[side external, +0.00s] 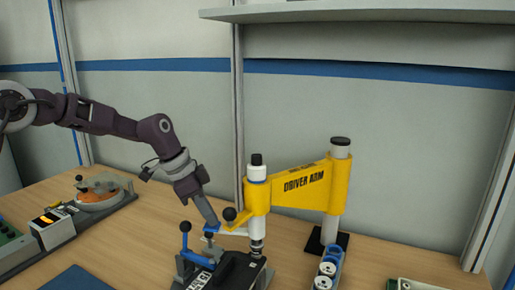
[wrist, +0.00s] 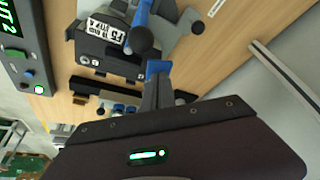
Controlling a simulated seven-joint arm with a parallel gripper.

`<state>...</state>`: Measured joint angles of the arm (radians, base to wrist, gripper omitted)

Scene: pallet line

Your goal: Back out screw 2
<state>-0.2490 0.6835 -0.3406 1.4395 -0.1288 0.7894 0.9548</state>
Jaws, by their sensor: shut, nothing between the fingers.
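The yellow driver arm (side external: 300,184) reaches left from its post, with a white and black spindle (side external: 257,175) at its end and a black ball knob (side external: 229,213) beside it. The spindle's lower end stands over a black unit (side external: 240,272) in a fixture. The unit with its white label also shows in the wrist view (wrist: 88,50). My gripper (side external: 211,227) is shut and empty, pointing down just left of the driver's knob. Its blue fingertips (wrist: 157,68) lie close to a black ball knob (wrist: 139,40) in the wrist view; contact is unclear. I cannot make out screw 2.
A clamp with a blue handle (side external: 185,243) stands left of the unit. A blue tray (side external: 334,254) with white round cups is at the right. A panel with a green display (wrist: 14,25) is at the wrist view's left. A shelf (side external: 370,14) hangs above.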

